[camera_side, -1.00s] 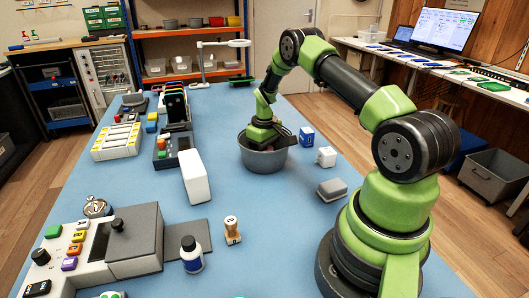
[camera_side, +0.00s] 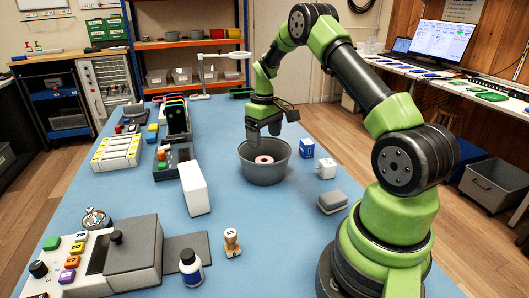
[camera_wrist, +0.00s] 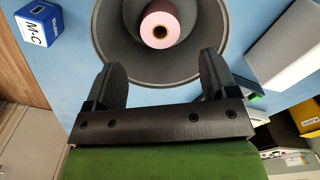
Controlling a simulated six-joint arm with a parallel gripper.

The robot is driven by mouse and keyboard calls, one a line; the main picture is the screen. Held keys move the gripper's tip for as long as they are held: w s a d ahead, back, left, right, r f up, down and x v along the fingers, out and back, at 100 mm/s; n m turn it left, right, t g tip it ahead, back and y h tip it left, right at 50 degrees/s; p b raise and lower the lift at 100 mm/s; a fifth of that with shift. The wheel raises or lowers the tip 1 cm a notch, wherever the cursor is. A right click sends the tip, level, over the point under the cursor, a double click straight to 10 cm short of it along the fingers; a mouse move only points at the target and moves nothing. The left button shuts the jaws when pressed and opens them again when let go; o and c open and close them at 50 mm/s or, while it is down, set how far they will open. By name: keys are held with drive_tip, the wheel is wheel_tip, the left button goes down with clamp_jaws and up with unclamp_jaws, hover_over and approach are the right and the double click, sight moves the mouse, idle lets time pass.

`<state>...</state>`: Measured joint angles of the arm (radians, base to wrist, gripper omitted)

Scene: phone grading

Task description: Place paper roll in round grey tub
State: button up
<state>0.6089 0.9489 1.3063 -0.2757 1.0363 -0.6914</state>
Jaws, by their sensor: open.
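The round grey tub (camera_side: 265,174) stands on the blue table in the side view. The pink paper roll (camera_side: 264,159) lies inside it, its round end with the core hole facing up. In the wrist view the paper roll (camera_wrist: 147,27) shows inside the tub (camera_wrist: 107,45), near the top of the picture. My gripper (camera_side: 264,131) is above the tub, open and empty, its fingers clear of the roll. In the wrist view the two dark fingers of my gripper (camera_wrist: 162,75) are apart with nothing between them.
A stamp (camera_side: 232,242) and a bottle (camera_side: 191,267) are nearer the front.

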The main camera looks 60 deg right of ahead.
drive_tip(key=s+a+r+t, duration=0.3)
drive_tip(key=a+r, duration=1)
drive_tip(key=r, duration=0.4)
drive_tip(key=s+a+r+m+t+y, duration=0.1)
drive_tip(key=s+a+t, duration=0.1)
drive_tip(key=s+a, duration=0.4)
drive_tip(key=s+a+r+t+y, duration=0.1)
drive_tip(key=s+a+r+t, duration=0.1)
drive_tip(key=s+a, duration=0.4)
drive_tip(key=s, duration=0.3)
drive_tip(key=shift+a+r+m, duration=0.2)
drive_tip(key=shift+r+m, duration=0.1)
drive_tip(key=shift+m, duration=0.1)
